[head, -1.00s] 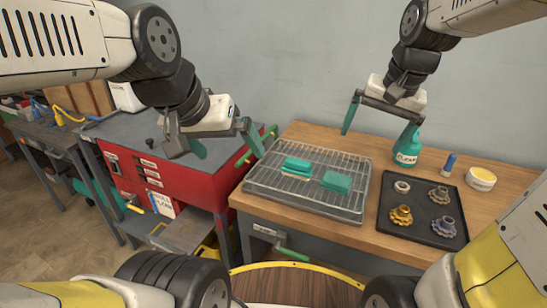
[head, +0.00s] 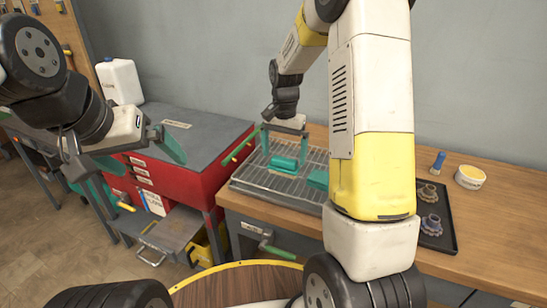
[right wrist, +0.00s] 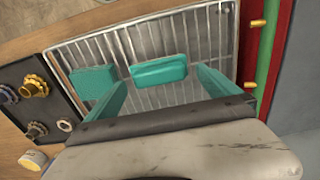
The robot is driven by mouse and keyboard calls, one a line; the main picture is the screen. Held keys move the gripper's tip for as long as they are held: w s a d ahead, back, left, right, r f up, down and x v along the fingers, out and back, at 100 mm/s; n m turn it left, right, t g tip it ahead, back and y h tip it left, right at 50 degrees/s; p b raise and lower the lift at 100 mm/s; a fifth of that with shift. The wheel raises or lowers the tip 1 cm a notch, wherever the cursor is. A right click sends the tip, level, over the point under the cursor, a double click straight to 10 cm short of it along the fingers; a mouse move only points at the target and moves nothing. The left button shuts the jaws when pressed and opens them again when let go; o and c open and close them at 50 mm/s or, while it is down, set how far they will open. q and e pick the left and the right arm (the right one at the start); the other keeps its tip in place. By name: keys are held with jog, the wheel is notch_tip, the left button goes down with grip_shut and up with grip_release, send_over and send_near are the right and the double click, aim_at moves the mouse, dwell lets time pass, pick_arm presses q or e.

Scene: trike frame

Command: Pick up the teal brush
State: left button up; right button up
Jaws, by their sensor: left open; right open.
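The teal brush (head: 284,164) lies on a wire rack tray (head: 262,186) on the wooden bench. In the right wrist view the brush (right wrist: 158,70) shows between my fingers, a little beyond them. My right gripper (head: 284,150) is open and empty, pointing down just above the brush with a finger to each side. A second teal block (head: 318,179) lies on the rack beside the brush, partly hidden by my right arm in the head view; it also shows in the right wrist view (right wrist: 93,85). My left gripper (head: 140,183) is open and empty, left of the bench.
A red cabinet (head: 185,170) stands left of the bench. A dark tray (head: 446,238) with metal gears lies to the right, near a blue-capped bottle (head: 438,162) and a yellow-and-white tub (head: 470,177). My right arm hides part of the bench.

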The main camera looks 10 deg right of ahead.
aim_at(284, 159)
jog(key=shift+s+f, duration=0.1)
jog(key=shift+f, duration=1.4)
jog(key=c, duration=1.3)
jog(key=shift+o, duration=0.2)
jog(key=shift+r, duration=0.1)
